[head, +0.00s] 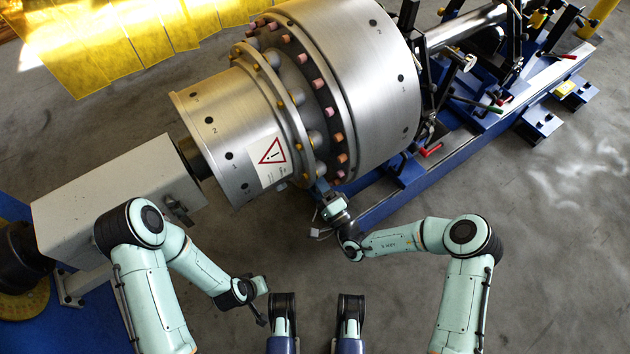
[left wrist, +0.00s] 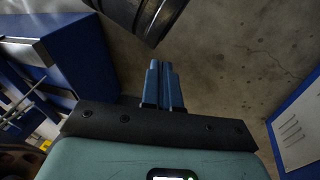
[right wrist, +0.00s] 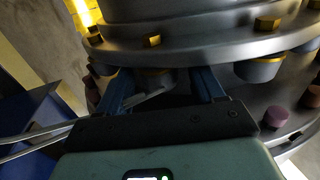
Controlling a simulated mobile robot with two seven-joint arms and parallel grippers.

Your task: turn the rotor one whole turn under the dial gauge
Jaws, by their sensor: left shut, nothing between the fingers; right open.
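The rotor (head: 345,70) is a large steel drum with a stepped flange, ringed by pink and yellow bolts, lying across the stand in the head view. A warning label is on its narrower end. My right gripper (head: 320,188) is at the underside of the flange. In the right wrist view its open fingers (right wrist: 163,82) stand either side of a bolt head under the flange rim (right wrist: 200,50); I cannot tell whether they touch it. My left gripper (head: 262,318) is shut and empty, low over the floor, apart from the rotor; its fingers (left wrist: 163,70) are together. I cannot make out the dial gauge.
A grey drive housing (head: 120,195) joins the rotor's left end by a dark shaft. The blue stand rail (head: 440,165) runs below the rotor, with clamps and levers at the right. Yellow curtains (head: 90,45) hang at the back left. Floor at the right is clear.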

